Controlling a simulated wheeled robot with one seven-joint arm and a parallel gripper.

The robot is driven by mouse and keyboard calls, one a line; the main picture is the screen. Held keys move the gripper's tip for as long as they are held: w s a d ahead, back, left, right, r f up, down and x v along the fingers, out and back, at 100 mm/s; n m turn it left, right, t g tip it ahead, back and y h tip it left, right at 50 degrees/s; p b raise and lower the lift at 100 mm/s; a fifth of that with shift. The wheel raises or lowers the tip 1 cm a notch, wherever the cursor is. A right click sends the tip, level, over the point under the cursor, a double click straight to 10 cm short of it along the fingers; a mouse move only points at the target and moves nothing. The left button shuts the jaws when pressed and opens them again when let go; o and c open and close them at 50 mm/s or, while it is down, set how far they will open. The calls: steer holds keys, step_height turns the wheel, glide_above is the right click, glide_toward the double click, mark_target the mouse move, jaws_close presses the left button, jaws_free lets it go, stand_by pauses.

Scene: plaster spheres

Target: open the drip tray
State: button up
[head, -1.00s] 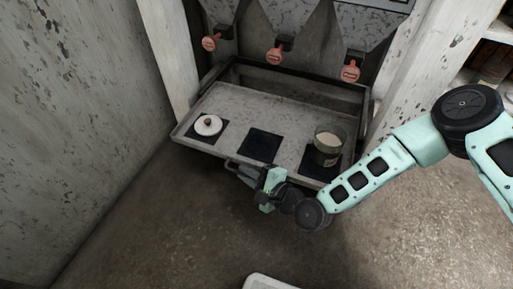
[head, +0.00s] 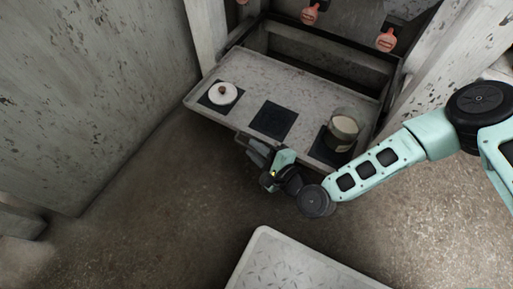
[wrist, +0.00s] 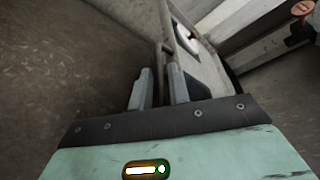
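The drip tray (head: 240,103) is a grey, worn metal drawer standing out from the cabinet front, with a dark gap behind it. Its handle (head: 243,139) is on the front edge, left of the middle, and the bar also shows in the wrist view (wrist: 166,28). My gripper (head: 256,152) is at this handle. In the wrist view its two grey fingers (wrist: 160,75) are close together on either side of the bar, and they look closed on it. The exact contact is partly hidden.
On the tray are dark square pads (head: 273,119), a white round lid with a knob (head: 223,92) and a glass jar with pale contents (head: 342,131). Red-tagged valves (head: 309,16) hang above. A pale patterned plate (head: 290,262) is at the bottom. Floor left is clear.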

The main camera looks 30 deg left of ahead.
steer(key=shift+d+r, duration=0.1)
steer(key=p+v, duration=0.6)
steer(key=v, duration=1.1)
steer(key=shift+p, duration=0.3)
steer(key=shift+s+d, duration=0.1)
